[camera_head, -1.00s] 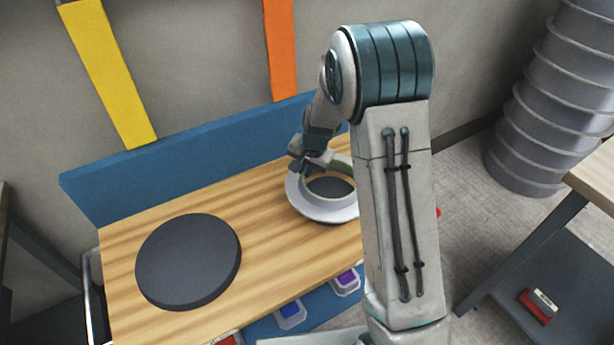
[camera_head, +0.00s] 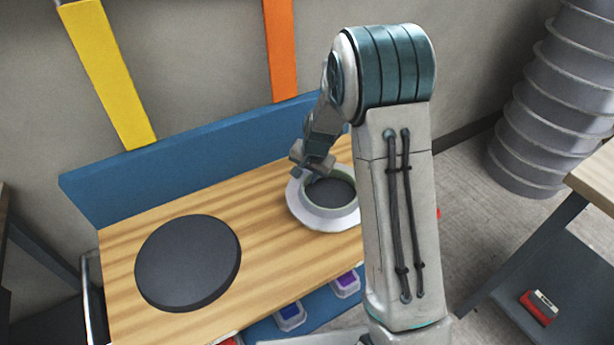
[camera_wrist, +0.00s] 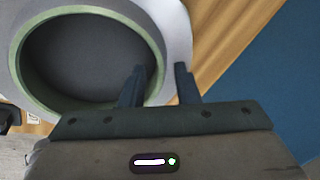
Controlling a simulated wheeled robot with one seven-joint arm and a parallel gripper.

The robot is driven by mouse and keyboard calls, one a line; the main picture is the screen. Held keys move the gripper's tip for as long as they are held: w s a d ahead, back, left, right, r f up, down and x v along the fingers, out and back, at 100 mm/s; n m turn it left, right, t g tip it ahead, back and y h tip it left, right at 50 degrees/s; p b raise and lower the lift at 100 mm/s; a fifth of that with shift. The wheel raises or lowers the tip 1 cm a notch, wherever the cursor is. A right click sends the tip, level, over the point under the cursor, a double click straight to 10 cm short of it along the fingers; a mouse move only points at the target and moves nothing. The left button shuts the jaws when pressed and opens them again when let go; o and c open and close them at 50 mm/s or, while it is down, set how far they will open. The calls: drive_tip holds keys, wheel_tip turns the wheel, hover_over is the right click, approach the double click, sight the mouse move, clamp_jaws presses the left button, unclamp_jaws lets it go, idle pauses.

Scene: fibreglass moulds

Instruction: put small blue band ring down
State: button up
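A pale grey ring with a wide flange and a green-edged collar (camera_head: 322,216) sits on the wooden bench top at its right end. No blue band shows on it; this is the ring at my gripper. A dark grey round surface fills its opening. My gripper (camera_head: 311,176) is at the ring's far left side. In the wrist view my gripper (camera_wrist: 161,72) has one finger inside the collar (camera_wrist: 160,50) and the other outside over the flange. The fingers stand apart, with the collar wall between them, and look open. Close contact at the fingertips is hard to make out.
A dark round disc (camera_head: 188,262) lies on the left of the wooden bench top (camera_head: 265,238). A blue back panel (camera_head: 190,160) stands behind it. Small blue and purple containers (camera_head: 290,316) sit below the front edge. A grey ribbed stack (camera_head: 555,105) stands far right.

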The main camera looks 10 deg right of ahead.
drive_tip(key=p+v, duration=0.1)
drive_tip(key=v, duration=0.9)
drive_tip(key=s+d+r+n, duration=0.1)
drive_tip(key=s+r+n, duration=0.1)
drive_tip(key=s, duration=0.6)
drive_tip(key=s+d+r+n, duration=0.2)
drive_tip(key=s+r, duration=0.2)
drive_tip(key=s, duration=0.5)
drive_tip(key=s+d+r+n+h, duration=0.1)
drive_tip(key=s+d+r+n, duration=0.1)
drive_tip(key=s, duration=0.7)
drive_tip(key=shift+r+n+g, duration=0.3)
drive_tip(key=shift+r+g, duration=0.1)
drive_tip(key=shift+r, duration=0.05)
